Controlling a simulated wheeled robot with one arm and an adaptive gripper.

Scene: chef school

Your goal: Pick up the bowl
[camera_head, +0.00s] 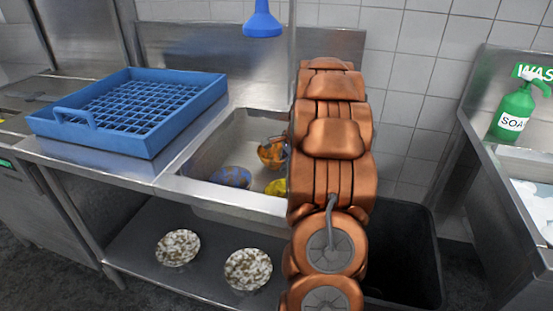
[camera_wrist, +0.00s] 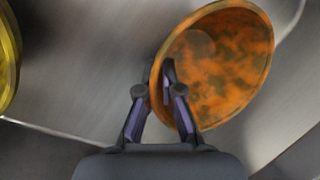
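An orange mottled bowl (camera_head: 271,154) is at the back right of the sink basin, beside my arm. In the wrist view the bowl (camera_wrist: 222,70) is tilted, its open inside facing the camera. My gripper (camera_wrist: 159,75) has one finger inside the bowl and the other outside, with the fingertips closed on the left part of its rim. In the head view my gripper is mostly hidden by my copper arm. I cannot tell whether the bowl touches the basin floor.
The sink (camera_head: 217,152) also holds a blue bowl (camera_head: 231,177) and a yellow item (camera_head: 277,187), partly hidden. A blue rack (camera_head: 132,108) stands left on the counter. Two speckled bowls (camera_head: 178,248) (camera_head: 248,269) sit on the lower shelf. A blue sprayer (camera_head: 262,22) hangs above.

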